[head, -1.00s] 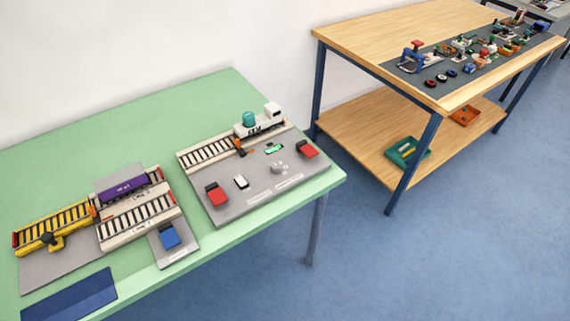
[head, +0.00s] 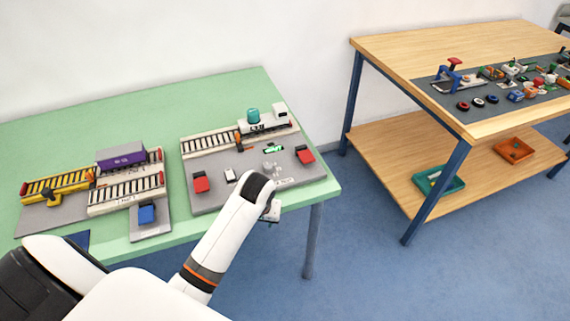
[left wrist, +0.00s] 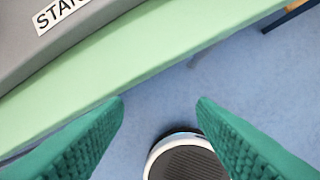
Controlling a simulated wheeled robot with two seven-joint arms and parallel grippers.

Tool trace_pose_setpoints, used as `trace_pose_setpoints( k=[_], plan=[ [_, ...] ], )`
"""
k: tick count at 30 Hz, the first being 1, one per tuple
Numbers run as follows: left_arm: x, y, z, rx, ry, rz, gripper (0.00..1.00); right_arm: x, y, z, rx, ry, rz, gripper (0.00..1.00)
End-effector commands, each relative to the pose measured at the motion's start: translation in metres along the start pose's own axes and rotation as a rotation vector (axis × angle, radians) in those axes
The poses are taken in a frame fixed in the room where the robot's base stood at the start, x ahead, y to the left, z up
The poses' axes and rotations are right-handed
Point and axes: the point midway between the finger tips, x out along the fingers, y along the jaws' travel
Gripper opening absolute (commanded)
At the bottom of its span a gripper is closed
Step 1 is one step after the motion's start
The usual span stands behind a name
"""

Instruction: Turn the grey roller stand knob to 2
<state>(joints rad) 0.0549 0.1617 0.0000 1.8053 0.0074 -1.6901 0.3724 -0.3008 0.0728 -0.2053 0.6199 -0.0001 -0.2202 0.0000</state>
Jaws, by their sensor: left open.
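The small grey knob (head: 268,167) sits on the right grey board (head: 215,200) on the green table, between two red blocks. It is small in the head view, and I cannot read its setting. My left gripper (head: 270,212) is at the front edge of that board, nearer than the knob and apart from it; my wrist hides part of the board. In the left wrist view, the green-padded fingers (left wrist: 160,101) are wide apart with nothing between them. That view shows the board's label, partly reading "STA", but no knob. My right gripper is not in view.
The board also holds a white locomotive (head: 265,123), red blocks (head: 305,155) and a white switch (head: 230,175). A purple wagon (head: 121,155) and blue block (head: 147,214) stand left. A wooden table (head: 420,50) stands right, with blue floor between.

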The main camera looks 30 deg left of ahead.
Motion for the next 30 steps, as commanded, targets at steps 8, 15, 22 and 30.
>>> trace_pose_setpoints(
  k=[8,15,22,30],
  plan=[
    [-0.002,0.007,0.049,-0.145,0.031,0.023,0.52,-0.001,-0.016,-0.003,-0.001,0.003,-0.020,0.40],
    [-0.020,0.014,0.112,-0.345,0.075,0.033,0.52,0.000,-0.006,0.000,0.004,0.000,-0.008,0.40],
    [-0.070,0.022,0.190,-0.637,0.176,0.016,0.52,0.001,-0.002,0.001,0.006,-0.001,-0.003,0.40],
    [-0.096,0.023,0.215,-0.758,0.238,0.003,0.52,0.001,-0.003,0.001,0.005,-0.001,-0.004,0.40]
  ],
)
